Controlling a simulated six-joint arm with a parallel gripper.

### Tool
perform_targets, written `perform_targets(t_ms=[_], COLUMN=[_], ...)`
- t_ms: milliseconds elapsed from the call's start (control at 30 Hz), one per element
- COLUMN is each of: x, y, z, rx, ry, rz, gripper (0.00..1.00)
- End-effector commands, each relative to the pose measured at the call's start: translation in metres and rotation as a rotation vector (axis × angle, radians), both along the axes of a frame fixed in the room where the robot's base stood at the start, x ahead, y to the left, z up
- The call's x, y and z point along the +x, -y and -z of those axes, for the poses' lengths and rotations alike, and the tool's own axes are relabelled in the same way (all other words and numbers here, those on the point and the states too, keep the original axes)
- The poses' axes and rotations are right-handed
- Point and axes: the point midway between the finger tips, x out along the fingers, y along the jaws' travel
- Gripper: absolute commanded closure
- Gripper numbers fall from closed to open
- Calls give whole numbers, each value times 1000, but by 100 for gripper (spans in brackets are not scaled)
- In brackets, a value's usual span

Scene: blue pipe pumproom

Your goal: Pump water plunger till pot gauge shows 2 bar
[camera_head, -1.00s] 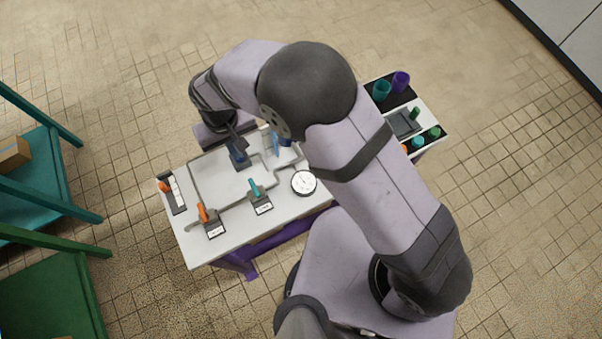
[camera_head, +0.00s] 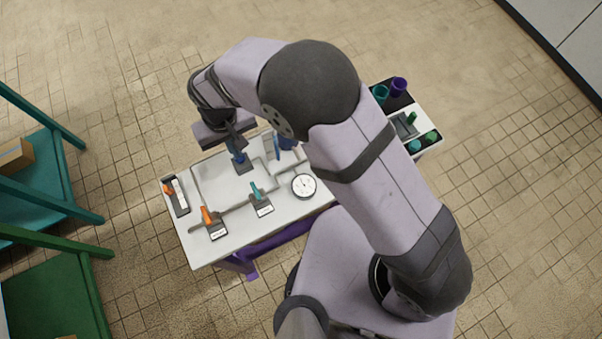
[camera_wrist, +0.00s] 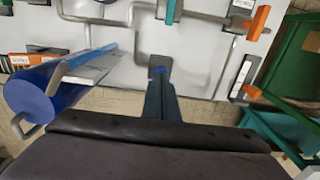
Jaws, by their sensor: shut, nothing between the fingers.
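The water plunger (camera_head: 238,159) is a small blue part on a dark square base near the table's far edge. In the wrist view its grey base (camera_wrist: 153,62) shows just past my fingertips, and my fingers hide most of the plunger. My gripper (camera_head: 235,146) is shut and empty, directly above the plunger. In the wrist view the dark teal fingers (camera_wrist: 160,88) are together. I cannot tell if they touch the plunger. The round white gauge (camera_head: 304,186) lies to the right; its needle is too small to read. A blue cylinder (camera_wrist: 35,98) stands beside my fingers.
An orange-handled valve (camera_head: 208,215) and a teal-handled valve (camera_head: 257,191) stand nearer the table's front. Grey pipes cross the white tabletop. An orange-marked panel (camera_head: 175,194) is at the left end. Cups (camera_head: 398,86) stand at the right end, beyond my arm.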

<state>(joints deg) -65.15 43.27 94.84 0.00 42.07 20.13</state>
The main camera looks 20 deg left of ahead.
Motion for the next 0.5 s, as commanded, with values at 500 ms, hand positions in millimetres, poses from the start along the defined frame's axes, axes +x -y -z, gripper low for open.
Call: perform_targets(t_ms=[500], x=[0], y=[-1], z=[-44], rx=[3], ry=[1], rz=[0], gripper=[100])
